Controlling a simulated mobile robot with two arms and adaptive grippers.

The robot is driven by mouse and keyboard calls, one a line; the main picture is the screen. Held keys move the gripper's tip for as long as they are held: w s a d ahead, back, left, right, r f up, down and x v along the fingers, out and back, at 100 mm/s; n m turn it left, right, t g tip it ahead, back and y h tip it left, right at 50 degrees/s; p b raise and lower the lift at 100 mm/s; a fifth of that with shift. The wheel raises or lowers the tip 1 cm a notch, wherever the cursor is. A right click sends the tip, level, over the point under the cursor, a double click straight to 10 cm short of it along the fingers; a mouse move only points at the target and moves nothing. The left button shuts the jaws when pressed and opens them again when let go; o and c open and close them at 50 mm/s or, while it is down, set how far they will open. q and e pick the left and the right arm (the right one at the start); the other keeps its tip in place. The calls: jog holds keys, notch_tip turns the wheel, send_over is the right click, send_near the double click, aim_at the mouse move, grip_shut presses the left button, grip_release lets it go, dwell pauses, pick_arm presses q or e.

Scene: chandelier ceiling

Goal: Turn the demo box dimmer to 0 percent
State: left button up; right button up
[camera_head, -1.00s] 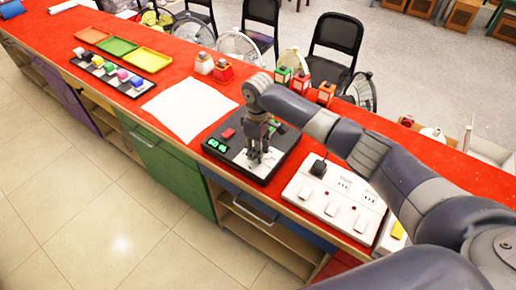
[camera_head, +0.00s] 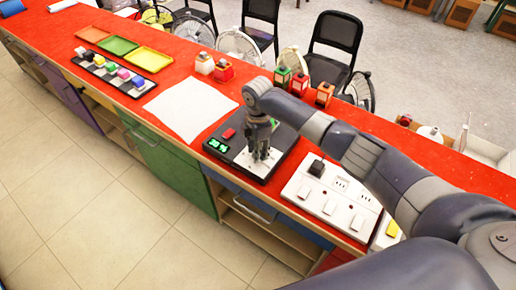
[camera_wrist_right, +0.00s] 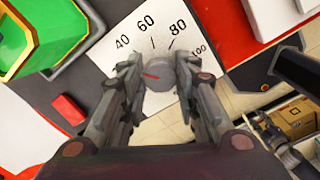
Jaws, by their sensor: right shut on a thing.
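The demo box (camera_head: 215,147) is a black box on the red counter with a white dial plate, a red button (camera_head: 229,133) and a green display (camera_head: 218,145) that appears to read 30 %. My right gripper (camera_head: 260,157) points down over the dial plate and is shut on the dimmer knob. In the right wrist view the grey round knob (camera_wrist_right: 160,75) sits between the two fingers (camera_wrist_right: 156,82). Its red pointer is turned to the left, below the 40 mark. The dial's 40, 60, 80 and 100 labels show. My left gripper is out of view.
Lanterns (camera_head: 281,77) stand behind, and coloured trays (camera_head: 118,46) are farther left. Chairs and fans stand beyond the counter.

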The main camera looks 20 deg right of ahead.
jog(key=n, duration=0.6)
jog(key=shift+w+n, duration=0.1)
jog(key=shift+n, duration=0.2)
jog(key=n+b, duration=0.1)
jog(key=n, duration=0.5)
jog(key=shift+a, duration=0.1)
dwell(0.3)
jog(key=o, duration=1.1)
jog(key=shift+c, duration=0.2)
jog(key=shift+r, duration=0.1)
jog(key=shift+r, duration=0.3)
notch_tip(320, 180, up, 11)
jog(key=shift+r, duration=0.15)
